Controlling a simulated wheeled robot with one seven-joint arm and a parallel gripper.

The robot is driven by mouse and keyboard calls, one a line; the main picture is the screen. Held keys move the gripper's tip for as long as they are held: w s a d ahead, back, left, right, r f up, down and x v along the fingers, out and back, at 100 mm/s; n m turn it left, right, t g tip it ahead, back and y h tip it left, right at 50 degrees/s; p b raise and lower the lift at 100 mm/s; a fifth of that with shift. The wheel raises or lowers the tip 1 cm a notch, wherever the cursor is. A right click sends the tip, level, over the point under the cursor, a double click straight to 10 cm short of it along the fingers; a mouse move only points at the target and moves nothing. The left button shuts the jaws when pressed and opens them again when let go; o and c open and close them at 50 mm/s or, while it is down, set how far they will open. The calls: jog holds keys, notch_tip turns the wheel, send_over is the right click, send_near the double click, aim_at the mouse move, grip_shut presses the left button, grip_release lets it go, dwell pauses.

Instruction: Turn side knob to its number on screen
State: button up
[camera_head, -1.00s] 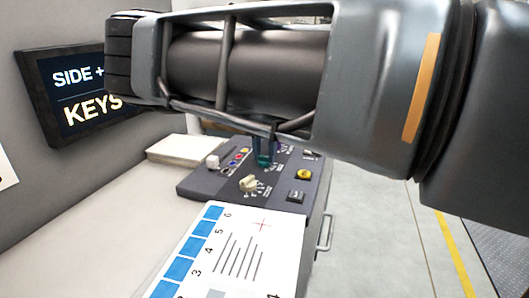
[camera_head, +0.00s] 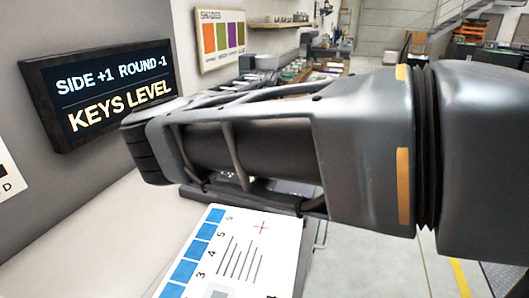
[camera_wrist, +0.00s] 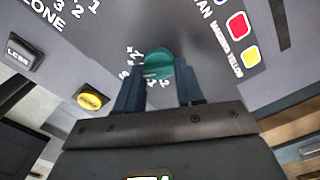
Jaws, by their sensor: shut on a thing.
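The dark screen (camera_head: 72,122) on the wall at left reads "SIDE +1 ROUND -1" above "KEYS LEVEL". In the wrist view a teal knob (camera_wrist: 158,62) stands on the grey console (camera_wrist: 105,62), with small scale marks around it, partly covered. My gripper (camera_wrist: 158,84) is shut on this knob, one dark finger at each side. The exact mark the knob points to cannot be read. In the head view my arm hides the knob and most of the console.
A yellow button (camera_wrist: 90,101) and a dark "LESS" key (camera_wrist: 22,50) lie left of the knob in the wrist view. Red and yellow colour buttons (camera_wrist: 238,26) lie at upper right. A printed sheet (camera_head: 245,250) with blue squares lies in front of the console.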

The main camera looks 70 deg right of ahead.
dwell(0.4)
jog(key=o, duration=1)
jog(key=shift+o, duration=0.2)
jog(key=shift+r+b, duration=0.35)
jog(key=shift+r, duration=3.55)
